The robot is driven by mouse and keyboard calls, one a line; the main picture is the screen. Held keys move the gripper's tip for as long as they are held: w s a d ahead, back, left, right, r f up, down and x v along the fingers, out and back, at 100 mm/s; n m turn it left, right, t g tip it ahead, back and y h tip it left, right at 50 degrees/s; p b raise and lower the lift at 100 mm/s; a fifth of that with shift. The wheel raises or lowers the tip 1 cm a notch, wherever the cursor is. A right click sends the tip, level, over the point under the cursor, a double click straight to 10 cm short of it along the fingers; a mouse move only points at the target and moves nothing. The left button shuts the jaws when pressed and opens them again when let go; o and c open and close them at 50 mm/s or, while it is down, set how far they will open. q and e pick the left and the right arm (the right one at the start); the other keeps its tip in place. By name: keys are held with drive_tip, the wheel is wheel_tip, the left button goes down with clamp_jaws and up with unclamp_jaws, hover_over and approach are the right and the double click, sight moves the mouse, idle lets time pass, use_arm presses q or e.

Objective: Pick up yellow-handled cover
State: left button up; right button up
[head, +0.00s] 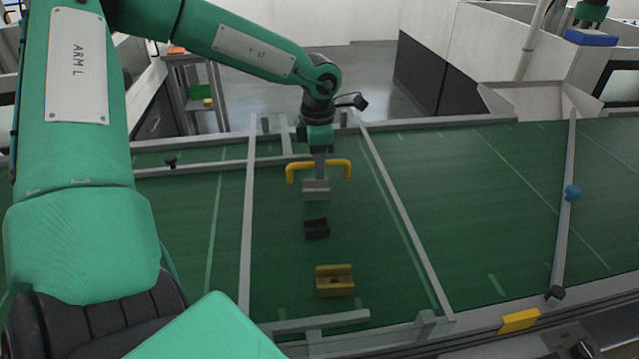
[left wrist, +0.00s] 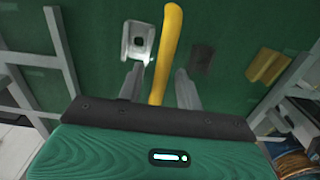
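The yellow handle (head: 334,163) is an arch-shaped bar on the far part of the green surface, and it runs left to right in the head view. My left gripper (head: 319,168) points down at the middle of this handle. In the left wrist view, the yellow handle (left wrist: 171,35) passes between the two fingers of my left gripper (left wrist: 160,72). The fingers are apart, with a gap on each side of the handle. Where the cover's edges run on the green surface is unclear. My right gripper is not in view.
A grey block (head: 316,190), a dark block (head: 316,229) and a yellow-brown block (head: 334,282) stand in a line nearer than the handle. Grey rails (head: 247,220) flank them. A blue knob (head: 572,192) sits on a rail at right. Green surface is clear between.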

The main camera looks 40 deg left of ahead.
use_arm(q)
drive_tip(key=shift+f, duration=0.45)
clamp_jaws()
drive_tip(key=shift+w+r, duration=0.1)
drive_tip(key=shift+r, duration=0.1)
